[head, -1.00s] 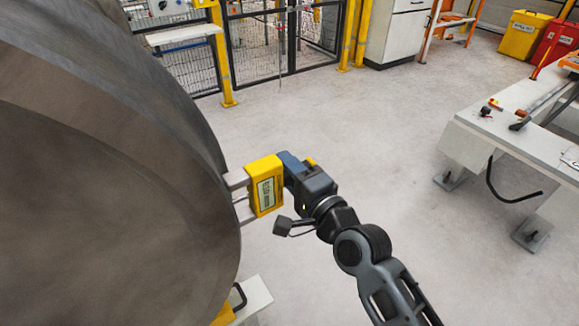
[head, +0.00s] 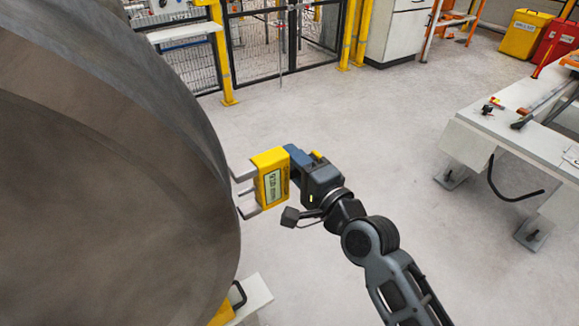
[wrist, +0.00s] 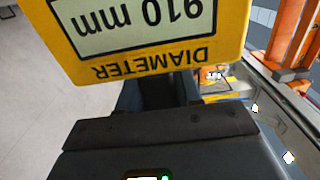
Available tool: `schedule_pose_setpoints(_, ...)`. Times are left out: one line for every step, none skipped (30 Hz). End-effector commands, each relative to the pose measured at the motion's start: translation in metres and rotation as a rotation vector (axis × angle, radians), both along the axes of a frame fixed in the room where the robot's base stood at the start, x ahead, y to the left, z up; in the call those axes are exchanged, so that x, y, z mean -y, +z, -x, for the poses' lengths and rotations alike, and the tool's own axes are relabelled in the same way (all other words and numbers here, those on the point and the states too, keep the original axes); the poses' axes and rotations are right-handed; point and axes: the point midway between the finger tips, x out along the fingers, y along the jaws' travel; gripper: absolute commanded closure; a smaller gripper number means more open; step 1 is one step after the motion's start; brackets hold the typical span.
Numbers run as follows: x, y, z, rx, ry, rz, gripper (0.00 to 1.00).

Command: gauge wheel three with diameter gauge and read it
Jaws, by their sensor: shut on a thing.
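My gripper (head: 293,168) is shut on the yellow diameter gauge (head: 257,162) and holds it beside the right rim of a large dark steel wheel (head: 110,190) in the head view. The gauge's two grey prongs (head: 248,205) point left at the rim; I cannot tell whether they touch it. In the wrist view the gauge (wrist: 235,55) fills the top, upside down, with the word DIAMETER and a display (wrist: 140,22) that appears to read 910 mm. No wheel number is visible.
A white bench (head: 500,140) with tools stands at the right. A black mesh fence (head: 265,50) with yellow posts is at the back, beside a white cabinet (head: 395,35). A yellow bin (head: 522,35) and a red bin (head: 556,45) stand back right. The floor between is clear.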

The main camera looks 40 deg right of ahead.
Motion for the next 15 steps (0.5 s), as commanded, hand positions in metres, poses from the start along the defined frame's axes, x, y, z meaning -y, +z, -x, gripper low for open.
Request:
schedule_pose_setpoints(0.003, -0.001, 0.000, 0.004, -0.001, 0.001, 1.00)
schedule_pose_setpoints(0.005, -0.001, 0.001, 0.004, -0.002, 0.001, 1.00)
schedule_pose_setpoints(0.007, 0.000, 0.001, 0.005, -0.001, 0.001, 1.00)
schedule_pose_setpoints(0.008, 0.000, 0.001, 0.005, -0.001, 0.001, 1.00)
schedule_pose_setpoints(0.010, 0.000, 0.002, 0.005, -0.001, 0.001, 1.00)
schedule_pose_setpoints(0.012, 0.000, 0.002, 0.005, -0.001, 0.001, 1.00)
schedule_pose_setpoints(0.013, 0.000, 0.003, 0.005, 0.000, 0.002, 1.00)
schedule_pose_setpoints(0.014, 0.000, 0.003, 0.005, 0.000, 0.002, 1.00)
schedule_pose_setpoints(0.017, 0.000, 0.004, 0.005, 0.000, 0.002, 1.00)
schedule_pose_setpoints(0.019, 0.000, 0.004, 0.005, -0.001, 0.001, 1.00)
schedule_pose_setpoints(0.020, 0.000, 0.004, 0.004, -0.001, 0.001, 1.00)
schedule_pose_setpoints(0.022, 0.000, 0.004, 0.004, -0.001, 0.000, 1.00)
schedule_pose_setpoints(0.024, -0.001, 0.005, 0.003, -0.001, 0.000, 1.00)
schedule_pose_setpoints(0.026, -0.001, 0.005, 0.003, -0.002, 0.000, 1.00)
schedule_pose_setpoints(0.028, -0.001, 0.006, 0.004, -0.002, 0.001, 1.00)
